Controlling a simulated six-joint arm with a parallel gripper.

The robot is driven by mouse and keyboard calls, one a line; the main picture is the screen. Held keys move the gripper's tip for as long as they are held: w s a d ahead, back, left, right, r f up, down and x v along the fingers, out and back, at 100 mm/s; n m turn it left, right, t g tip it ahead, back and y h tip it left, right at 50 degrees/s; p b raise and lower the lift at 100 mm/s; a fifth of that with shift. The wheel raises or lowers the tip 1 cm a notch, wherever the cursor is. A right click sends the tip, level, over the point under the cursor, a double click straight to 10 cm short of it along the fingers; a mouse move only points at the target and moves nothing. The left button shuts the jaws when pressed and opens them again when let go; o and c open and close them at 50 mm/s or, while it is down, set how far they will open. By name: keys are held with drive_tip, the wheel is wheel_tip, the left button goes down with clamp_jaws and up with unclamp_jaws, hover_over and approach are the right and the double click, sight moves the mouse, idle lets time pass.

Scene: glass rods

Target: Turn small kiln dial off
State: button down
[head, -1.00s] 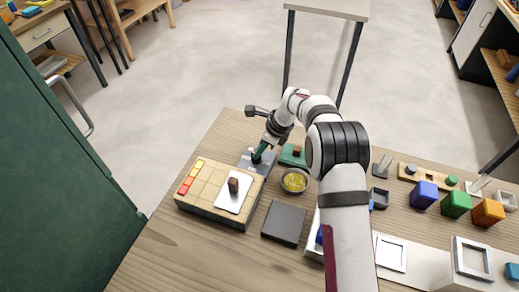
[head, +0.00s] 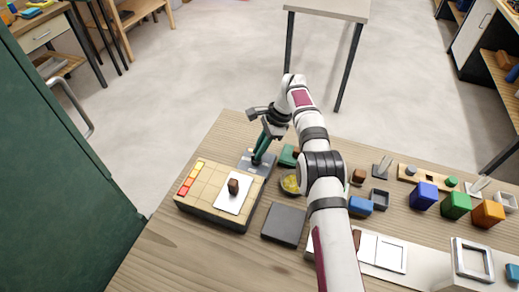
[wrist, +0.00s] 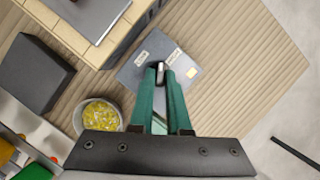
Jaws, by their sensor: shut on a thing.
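The small kiln dial is a knob (wrist: 160,68) on a grey plate (wrist: 138,78) with two small pale labels, beside the tan tiled kiln block (wrist: 124,45). In the head view the plate (head: 271,166) lies at the block's far right edge. My gripper (wrist: 160,72) has green fingers and is shut on the knob from above. Its fingertips (head: 257,159) are low over the plate in the head view. The fingers hide most of the knob, and I cannot read its setting.
The tiled block (head: 215,170) has a red-to-yellow strip and a white plate with a brown knob. A bowl of yellow bits (wrist: 97,117) and a dark square block (head: 284,224) are close by. Coloured cubes (head: 424,195) stand at the right, past my arm.

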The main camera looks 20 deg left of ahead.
drive_tip(key=shift+n, duration=0.3)
idle(0.4)
drive_tip(key=c, duration=0.9)
unclamp_jaws()
drive_tip(key=shift+r, duration=0.1)
wheel_tip(320, 180, up, 4)
drive_tip(key=shift+f, duration=0.1)
drive_tip(key=d+r, duration=0.2)
drive_tip(key=d, duration=0.2)
drive_tip(key=d+r, duration=0.2)
drive_tip(key=d, duration=0.1)
drive_tip(key=d+r, duration=0.3)
drive_tip(key=d, duration=0.1)
drive_tip(key=shift+d, duration=0.35)
